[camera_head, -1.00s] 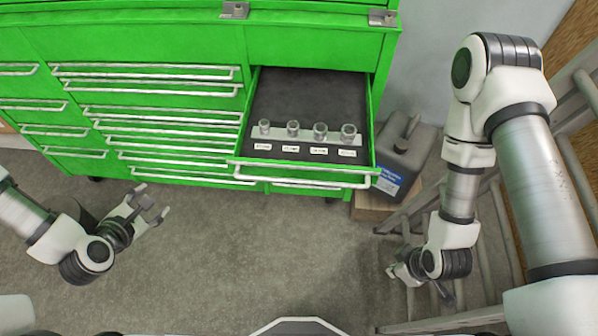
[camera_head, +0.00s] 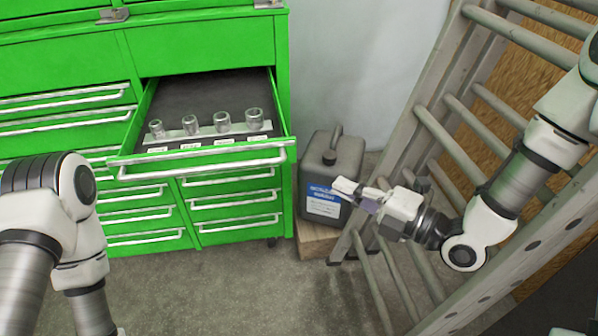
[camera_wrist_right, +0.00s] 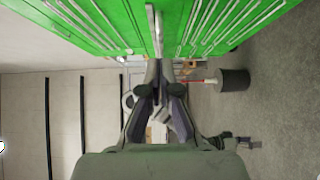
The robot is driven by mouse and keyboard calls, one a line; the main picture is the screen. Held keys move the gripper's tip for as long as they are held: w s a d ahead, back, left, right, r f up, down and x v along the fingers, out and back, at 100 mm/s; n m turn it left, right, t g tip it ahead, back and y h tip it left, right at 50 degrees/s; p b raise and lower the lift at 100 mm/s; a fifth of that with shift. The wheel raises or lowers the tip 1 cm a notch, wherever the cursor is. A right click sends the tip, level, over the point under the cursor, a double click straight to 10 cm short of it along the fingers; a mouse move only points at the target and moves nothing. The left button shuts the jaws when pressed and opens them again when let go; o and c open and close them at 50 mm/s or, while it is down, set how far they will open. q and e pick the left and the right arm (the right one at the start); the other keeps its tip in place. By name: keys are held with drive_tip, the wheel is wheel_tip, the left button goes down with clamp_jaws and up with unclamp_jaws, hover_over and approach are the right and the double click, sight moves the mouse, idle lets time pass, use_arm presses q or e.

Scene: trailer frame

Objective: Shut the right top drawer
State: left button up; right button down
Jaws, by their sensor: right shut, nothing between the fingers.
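The right top drawer (camera_head: 215,88) of the green cabinet is pulled open in the head view. Its front carries a long pale bar handle (camera_head: 203,168). Several metal sockets (camera_head: 222,123) stand on a labelled strip inside it. My right gripper (camera_head: 353,193) is shut and empty, to the right of the drawer and apart from it, its fingers pointing left in front of the grey canister. In the right wrist view its fingers (camera_wrist_right: 158,88) lie below green drawer fronts with pale handles. My left arm shows at the left of the head view, but its gripper is out of frame.
The grey canister (camera_head: 335,165) stands on a wooden block (camera_head: 315,240) right of the cabinet. A ladder (camera_head: 440,135) leans against the wall behind and beside my right arm. The floor (camera_head: 270,295) in front of the cabinet is clear.

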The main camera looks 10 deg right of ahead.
drive_tip(key=b+x, duration=0.2)
drive_tip(key=b, duration=0.2)
drive_tip(key=p, duration=0.2)
approach(286, 150)
drive_tip(key=x, duration=0.6)
drive_tip(key=shift+s+a, duration=0.2)
drive_tip(key=shift+s, duration=0.05)
drive_tip(key=shift+w+d, duration=0.1)
drive_tip(key=shift+w, duration=0.15)
use_arm(q)
wheel_tip(286, 150, down, 4)
drive_tip(key=shift+r, duration=0.2)
use_arm(e)
drive_tip(key=shift+w, duration=0.1)
